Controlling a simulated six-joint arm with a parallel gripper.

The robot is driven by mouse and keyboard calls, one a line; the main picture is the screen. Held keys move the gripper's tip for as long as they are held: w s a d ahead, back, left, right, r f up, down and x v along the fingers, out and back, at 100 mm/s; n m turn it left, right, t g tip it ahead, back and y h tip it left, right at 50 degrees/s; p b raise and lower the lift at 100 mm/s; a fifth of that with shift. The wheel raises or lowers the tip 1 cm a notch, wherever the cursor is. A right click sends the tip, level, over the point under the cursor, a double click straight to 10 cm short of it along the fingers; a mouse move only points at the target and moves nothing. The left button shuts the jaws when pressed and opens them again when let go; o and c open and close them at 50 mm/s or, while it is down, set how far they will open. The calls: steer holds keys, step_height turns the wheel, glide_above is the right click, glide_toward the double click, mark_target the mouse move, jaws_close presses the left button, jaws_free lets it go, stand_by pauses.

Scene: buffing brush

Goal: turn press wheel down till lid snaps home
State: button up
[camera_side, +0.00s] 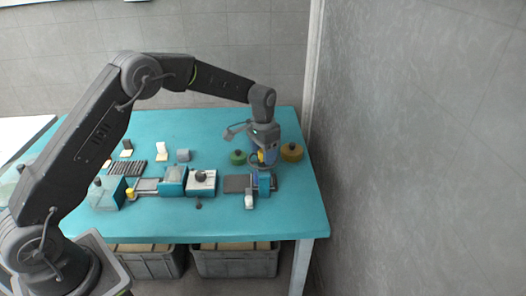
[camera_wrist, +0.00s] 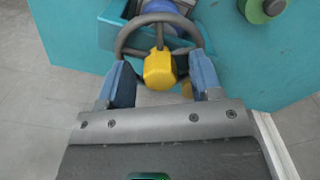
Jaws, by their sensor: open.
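The press (camera_side: 264,187) is a teal frame on the right part of the table. Its wheel is a dark grey ring with spokes; in the wrist view the wheel (camera_wrist: 127,34) spans the upper middle, with a yellow knob (camera_wrist: 159,70) on its near side. My gripper (camera_wrist: 162,82) is open, its blue fingers on either side of the yellow knob. I cannot tell whether either finger touches it. In the side view my gripper (camera_side: 263,153) reaches down over the press. The lid under the wheel is mostly hidden; a blue and pale round part shows beneath.
Teal fixtures (camera_side: 173,180) and small parts fill the left of the teal table (camera_side: 215,122). The grey wall is close on the right.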

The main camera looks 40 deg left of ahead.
steer(key=shift+r, duration=0.1)
step_height(320, 180, up, 14)
stand_by(0.5)
